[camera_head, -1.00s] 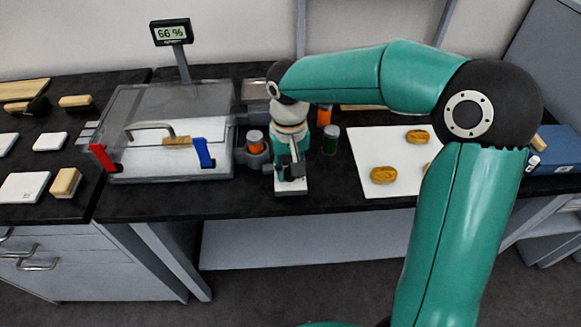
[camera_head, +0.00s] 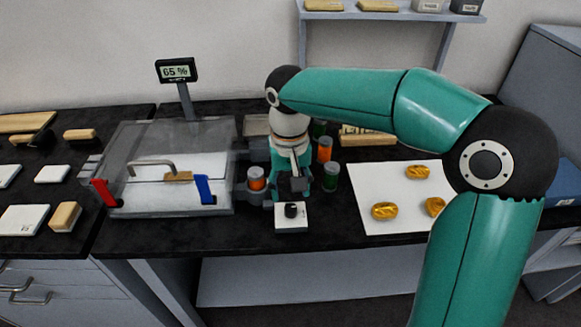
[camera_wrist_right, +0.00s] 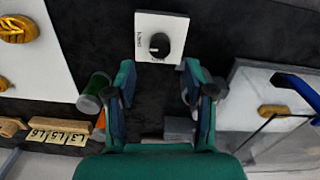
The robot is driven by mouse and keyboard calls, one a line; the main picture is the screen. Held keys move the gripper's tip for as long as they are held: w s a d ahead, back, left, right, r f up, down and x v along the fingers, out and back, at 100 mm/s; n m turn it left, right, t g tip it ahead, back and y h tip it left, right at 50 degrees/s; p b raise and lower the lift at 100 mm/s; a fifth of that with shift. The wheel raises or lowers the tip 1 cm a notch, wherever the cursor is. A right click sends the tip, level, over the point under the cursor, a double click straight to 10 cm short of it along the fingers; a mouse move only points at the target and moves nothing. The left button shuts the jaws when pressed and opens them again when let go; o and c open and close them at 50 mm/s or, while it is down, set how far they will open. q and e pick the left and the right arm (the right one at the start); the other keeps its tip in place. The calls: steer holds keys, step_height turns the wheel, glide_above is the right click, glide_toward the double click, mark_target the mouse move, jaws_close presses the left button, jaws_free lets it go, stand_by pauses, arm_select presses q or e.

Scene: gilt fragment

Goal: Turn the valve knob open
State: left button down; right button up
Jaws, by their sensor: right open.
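The black valve knob (camera_head: 291,211) sits on a small white box (camera_head: 291,225) at the front of the dark bench. In the right wrist view the knob (camera_wrist_right: 160,45) has a white mark and small lettering beside it. My right gripper (camera_head: 295,187) is just behind and above the knob, apart from it. In the right wrist view the right gripper (camera_wrist_right: 155,95) has its fingers spread with nothing between them, and the knob lies beyond the fingertips. My left gripper is not in view.
A clear chamber (camera_head: 135,140) with red and blue clips stands left of the knob, beneath a display (camera_head: 176,71) reading 65 %. Orange and green jars (camera_head: 331,177) stand close to my right gripper. A white sheet (camera_head: 385,190) with gold pieces lies to the right.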

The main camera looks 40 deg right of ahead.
mark_target(290, 206)
step_height(290, 206, up, 6)
stand_by(0.7)
